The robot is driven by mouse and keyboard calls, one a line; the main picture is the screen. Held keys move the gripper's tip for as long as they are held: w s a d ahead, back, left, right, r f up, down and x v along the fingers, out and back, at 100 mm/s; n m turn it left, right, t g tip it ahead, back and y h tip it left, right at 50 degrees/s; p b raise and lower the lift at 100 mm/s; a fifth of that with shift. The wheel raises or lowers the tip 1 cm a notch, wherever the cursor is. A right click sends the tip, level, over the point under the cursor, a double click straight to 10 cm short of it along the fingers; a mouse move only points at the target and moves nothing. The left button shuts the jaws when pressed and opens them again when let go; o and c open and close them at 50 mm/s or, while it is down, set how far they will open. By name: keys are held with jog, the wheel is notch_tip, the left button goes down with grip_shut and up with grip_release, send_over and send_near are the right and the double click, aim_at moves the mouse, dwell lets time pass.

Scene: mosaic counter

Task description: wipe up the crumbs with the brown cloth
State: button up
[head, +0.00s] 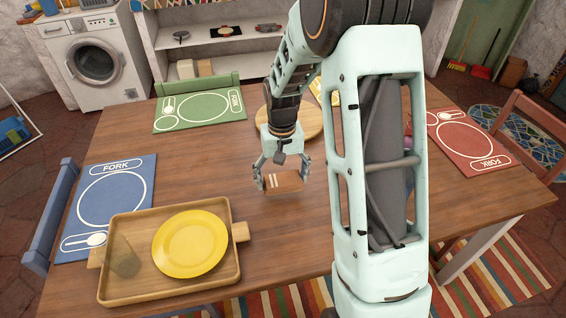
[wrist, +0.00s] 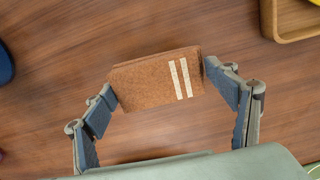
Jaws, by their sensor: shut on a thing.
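The brown cloth (head: 285,183) is a folded pad with two pale stripes at one end. My gripper (head: 283,178) is shut on it near the middle of the wooden table (head: 215,160). In the wrist view the cloth (wrist: 150,88) sits between the two fingertips of my gripper (wrist: 159,80), one at each end. I cannot tell whether the cloth touches the table or hangs just above it. I can make out no crumbs in either view; my arm hides part of the table's right side.
A wooden tray (head: 115,287) with a yellow plate (head: 190,244) and a glass (head: 123,258) stands front left. Blue (head: 80,213), green (head: 193,105) and red (head: 462,132) placemats lie near the edges. A round board (head: 312,125) lies behind my gripper. Bare wood surrounds the cloth.

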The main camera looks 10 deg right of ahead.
jog(key=shift+r+p, duration=1.3)
jog(key=shift+r, duration=0.85)
jog(key=shift+s, duration=0.15)
